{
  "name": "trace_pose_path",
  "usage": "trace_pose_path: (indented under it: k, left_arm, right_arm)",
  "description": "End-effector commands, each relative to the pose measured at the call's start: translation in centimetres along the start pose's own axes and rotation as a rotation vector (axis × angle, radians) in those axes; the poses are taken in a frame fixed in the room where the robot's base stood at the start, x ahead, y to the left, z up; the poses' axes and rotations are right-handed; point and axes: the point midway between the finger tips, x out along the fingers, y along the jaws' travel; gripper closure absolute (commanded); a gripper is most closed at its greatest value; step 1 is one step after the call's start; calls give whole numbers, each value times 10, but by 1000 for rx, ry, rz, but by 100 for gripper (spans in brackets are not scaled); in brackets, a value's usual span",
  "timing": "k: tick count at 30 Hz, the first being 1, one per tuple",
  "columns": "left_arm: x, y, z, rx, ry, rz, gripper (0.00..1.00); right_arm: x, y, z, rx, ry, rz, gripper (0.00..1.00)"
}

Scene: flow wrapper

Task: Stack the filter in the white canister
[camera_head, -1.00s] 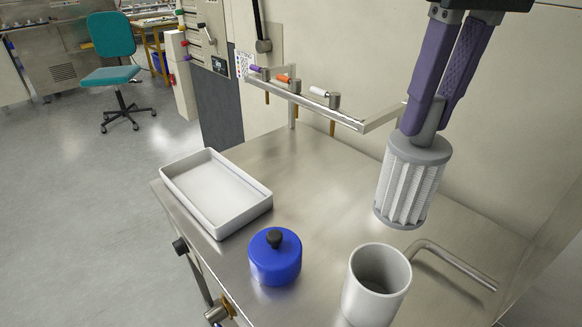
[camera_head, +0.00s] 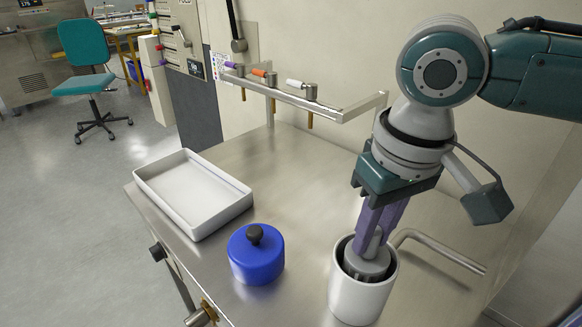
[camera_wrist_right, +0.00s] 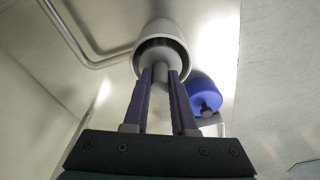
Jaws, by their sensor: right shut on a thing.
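The white canister (camera_head: 358,300) stands upright on the steel table, open at the top. My right gripper (camera_head: 370,244) points down and is shut on the filter's stem. In the right wrist view, the two purple fingers (camera_wrist_right: 160,78) close on the stem over the canister (camera_wrist_right: 163,30). The blue lid (camera_head: 256,256) with a black knob sits on the table, left of the canister. My left gripper is not in view.
A white tray (camera_head: 192,196) lies at the table's left edge. A bent metal bar (camera_head: 440,250) rises beside the canister on the right. A rail (camera_head: 290,98) with coloured handles stands along the back. Bare table lies between tray and rail.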

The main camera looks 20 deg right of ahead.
Motion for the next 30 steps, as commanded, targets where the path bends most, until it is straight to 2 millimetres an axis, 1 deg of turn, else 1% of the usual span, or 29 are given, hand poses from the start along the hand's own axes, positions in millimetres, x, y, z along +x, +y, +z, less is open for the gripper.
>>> trace_pose_path:
  k: [1,2,10,17,18,25,30]
  left_arm:
    - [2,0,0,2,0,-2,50]
    - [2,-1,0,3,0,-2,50]
    - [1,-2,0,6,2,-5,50]
    - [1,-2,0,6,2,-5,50]
    - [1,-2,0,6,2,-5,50]
    - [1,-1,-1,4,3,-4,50]
    - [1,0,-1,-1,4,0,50]
  right_arm:
    - [6,0,1,-1,0,-1,100]
    - [7,0,1,-1,1,0,100]
    - [8,0,1,-1,1,-1,100]
    - [14,-1,2,-1,0,-2,100]
    - [14,0,2,-2,1,-1,72]
    - [14,0,2,-1,1,-1,46]
    - [14,0,2,-1,1,-1,45]
